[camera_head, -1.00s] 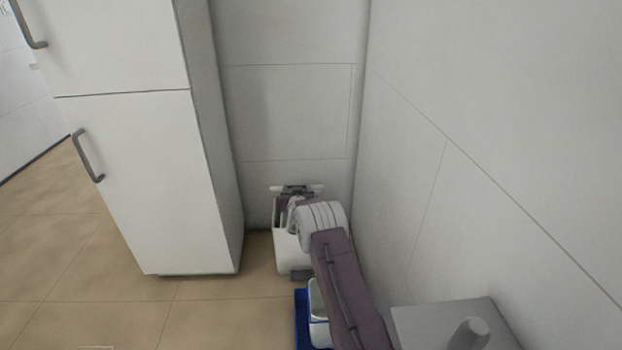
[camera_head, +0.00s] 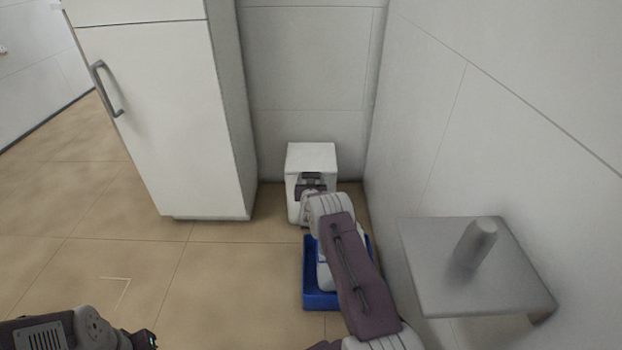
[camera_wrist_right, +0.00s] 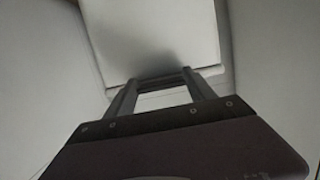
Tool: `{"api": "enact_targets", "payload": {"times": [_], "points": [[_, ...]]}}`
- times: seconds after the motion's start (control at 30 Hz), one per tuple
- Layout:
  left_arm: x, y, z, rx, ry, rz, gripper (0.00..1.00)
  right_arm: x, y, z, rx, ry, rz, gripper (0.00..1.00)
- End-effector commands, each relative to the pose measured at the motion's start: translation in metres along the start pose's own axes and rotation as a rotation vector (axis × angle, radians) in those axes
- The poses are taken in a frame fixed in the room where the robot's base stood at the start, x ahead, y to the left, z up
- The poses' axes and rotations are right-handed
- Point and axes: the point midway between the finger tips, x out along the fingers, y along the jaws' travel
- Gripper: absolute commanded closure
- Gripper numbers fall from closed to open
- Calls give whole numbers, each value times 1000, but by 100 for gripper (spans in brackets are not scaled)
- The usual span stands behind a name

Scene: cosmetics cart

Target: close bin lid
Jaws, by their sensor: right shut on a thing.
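The white bin (camera_head: 293,203) stands on the floor in the back corner, between the white cabinet and the right wall. Its lid (camera_head: 311,157) lies over its top and looks flat; any small gap is hidden. My right gripper (camera_head: 311,178) is at the near side of the bin, just below the lid's front edge. In the right wrist view, its two fingers (camera_wrist_right: 162,84) reach the edge of the white lid (camera_wrist_right: 150,35) and are shut on it.
A blue bin (camera_head: 318,299) stands in front of the white bin, partly under my right arm. The tall white cabinet (camera_head: 170,120) is on the left. A grey shelf with a peg (camera_head: 440,265) juts out at the right wall. The tiled floor on the left is clear.

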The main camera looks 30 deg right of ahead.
Motion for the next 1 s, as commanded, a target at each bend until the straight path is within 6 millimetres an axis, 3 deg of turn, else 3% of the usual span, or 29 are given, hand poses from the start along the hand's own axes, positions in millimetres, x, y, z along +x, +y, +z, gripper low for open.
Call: {"api": "enact_targets", "payload": {"times": [0.03, 0.1, 0.63, 0.67, 0.73, 1.0], "points": [[5, 0, 0, 0, 0, 0, 64, 0, 1, 18, -3, -26, 0, 100], [6, 0, 1, 0, 0, 0, 64, 1, 1, 22, -3, -28, 0, 100], [8, 0, 1, 0, 0, 0, 64, 2, 1, 28, -3, -33, 1, 100], [8, 0, 1, 0, 0, 0, 64, 2, 1, 28, -3, -33, 1, 34], [8, 0, 1, 0, 0, 0, 64, 2, 1, 27, -3, -30, 1, 15], [8, 0, 1, 0, 0, 0, 64, 3, 1, 22, -2, -20, 0, 15]]}}
